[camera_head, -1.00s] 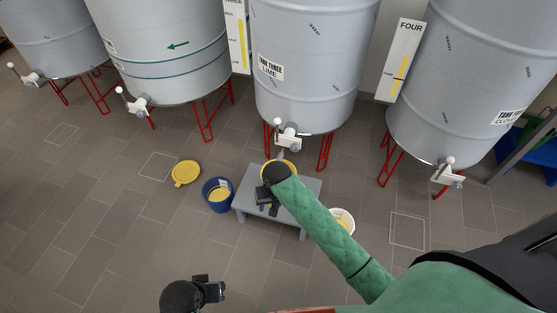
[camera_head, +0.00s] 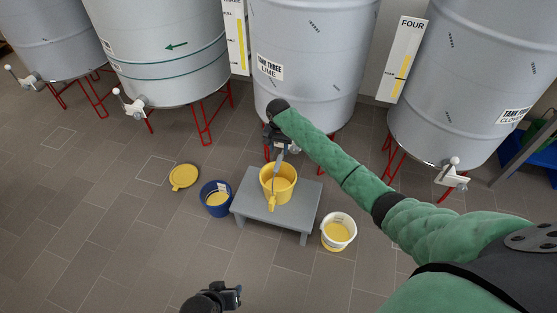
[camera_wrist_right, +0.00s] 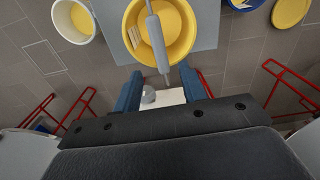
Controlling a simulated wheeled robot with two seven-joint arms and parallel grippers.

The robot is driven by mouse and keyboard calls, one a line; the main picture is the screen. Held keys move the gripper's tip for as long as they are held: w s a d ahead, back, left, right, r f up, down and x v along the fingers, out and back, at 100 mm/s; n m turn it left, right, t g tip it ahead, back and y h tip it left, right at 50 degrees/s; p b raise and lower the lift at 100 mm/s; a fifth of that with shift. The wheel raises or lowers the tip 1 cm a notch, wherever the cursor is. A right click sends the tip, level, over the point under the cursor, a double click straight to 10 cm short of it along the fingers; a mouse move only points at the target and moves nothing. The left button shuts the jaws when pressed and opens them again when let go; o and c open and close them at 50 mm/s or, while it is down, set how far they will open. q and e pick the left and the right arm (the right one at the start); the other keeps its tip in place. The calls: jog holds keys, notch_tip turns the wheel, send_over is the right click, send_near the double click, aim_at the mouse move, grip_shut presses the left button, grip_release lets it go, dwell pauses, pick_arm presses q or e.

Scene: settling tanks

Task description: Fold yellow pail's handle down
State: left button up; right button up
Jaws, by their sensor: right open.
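The yellow pail (camera_head: 279,190) stands on a low grey stool (camera_head: 248,206). Its handle, with a grey grip (camera_head: 280,158), stands raised above the rim. In the right wrist view the pail (camera_wrist_right: 131,38) is at the top, with the grey handle grip (camera_wrist_right: 155,36) running across its opening. My right gripper (camera_head: 276,144) is over the back of the pail, by the top of the handle. In the wrist view its blue fingers (camera_wrist_right: 162,90) are apart, with the handle's lower end just beyond them. No contact can be made out. My left gripper (camera_head: 234,296) is low in the head view, away from the pail.
A blue pail (camera_head: 208,207) stands left of the stool, with a yellow lid (camera_head: 183,176) on the floor beyond it. A white pail (camera_head: 338,246) with yellow contents stands right. Large grey tanks (camera_head: 310,70) on red legs stand behind; a white valve (camera_wrist_right: 172,97) shows beneath my right fingers.

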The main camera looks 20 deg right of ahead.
aim_at(279, 161)
jog(key=shift+f, duration=3.55)
grip_shut()
